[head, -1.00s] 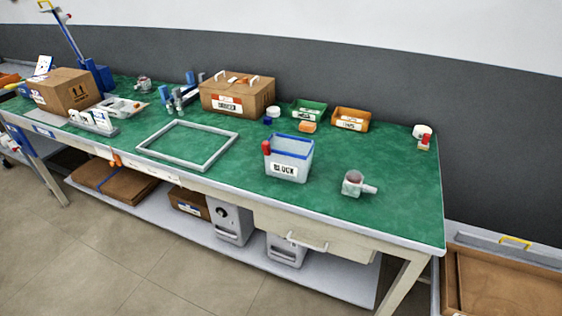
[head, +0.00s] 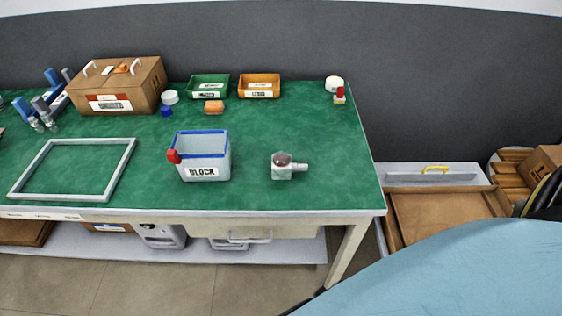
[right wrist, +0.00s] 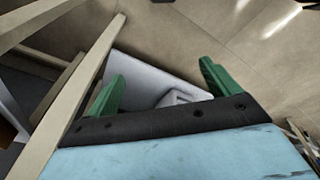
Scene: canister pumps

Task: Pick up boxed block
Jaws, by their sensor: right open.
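A grey bin with a blue rim and a BLOCK label (head: 203,157) stands upright on the green workbench, near its front edge in the head view. A red piece (head: 174,156) sits at its left front corner. The bin's inside looks empty from here. A small grey pump-like part with a dark red top (head: 284,167) lies to the right of the bin, apart from it. My right gripper (right wrist: 162,75) shows in the right wrist view with green fingers apart and nothing between them. It points toward the floor and a white surface, away from the bin. My left gripper is out of view.
A grey frame (head: 73,144) lies left of the bin. Behind are a cardboard box (head: 146,87), a green tray (head: 208,80) and an orange tray (head: 259,82). The bench's right end (head: 376,190) is mostly clear. A brown tray (head: 440,215) stands beyond it.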

